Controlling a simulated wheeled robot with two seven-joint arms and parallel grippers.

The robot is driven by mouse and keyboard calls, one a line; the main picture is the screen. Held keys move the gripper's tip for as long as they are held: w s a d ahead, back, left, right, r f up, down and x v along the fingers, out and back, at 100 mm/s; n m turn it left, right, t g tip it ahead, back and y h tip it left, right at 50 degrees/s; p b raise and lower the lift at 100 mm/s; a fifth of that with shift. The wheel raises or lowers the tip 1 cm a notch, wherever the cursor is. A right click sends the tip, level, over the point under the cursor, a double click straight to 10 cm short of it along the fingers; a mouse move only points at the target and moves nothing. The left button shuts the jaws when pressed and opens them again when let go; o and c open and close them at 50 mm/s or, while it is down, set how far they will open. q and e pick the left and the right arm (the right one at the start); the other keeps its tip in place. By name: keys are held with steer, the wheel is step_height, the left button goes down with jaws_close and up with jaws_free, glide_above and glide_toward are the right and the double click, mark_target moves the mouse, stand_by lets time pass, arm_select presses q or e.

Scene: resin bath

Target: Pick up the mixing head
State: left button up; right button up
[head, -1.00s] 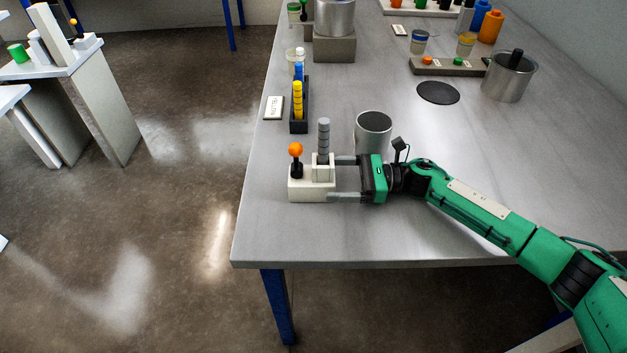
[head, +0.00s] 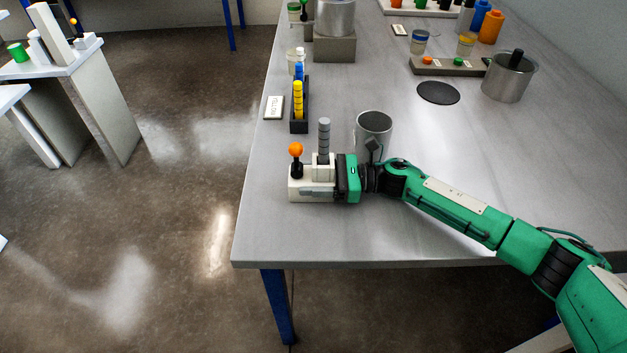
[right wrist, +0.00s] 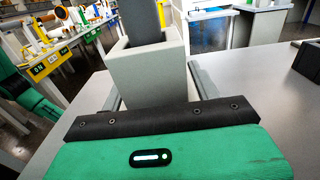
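A grey ribbed rod (head: 323,139), which looks like the mixing head, stands upright in a white holder (head: 297,190) near the table's left edge. An orange-topped black knob (head: 296,150) stands on the same holder, left of the rod. My right gripper (head: 318,180) reaches in low from the right, its fingers on either side of the holder's socket. In the right wrist view the rod (right wrist: 140,20) rises from the white socket (right wrist: 150,72) between two open fingers, with gaps visible beside the socket. The far finger is hidden in the head view. My left gripper is not in view.
A metal cup (head: 374,125) stands close behind my right wrist. A dark rack (head: 299,125) with yellow and blue pieces is farther back. The table's front is clear.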

steer(key=c, duration=0.3)
steer(key=shift+r, duration=0.2)
step_height(320, 180, up, 8)
steer(key=shift+r, duration=0.1)
steer(key=shift+f, duration=4.05)
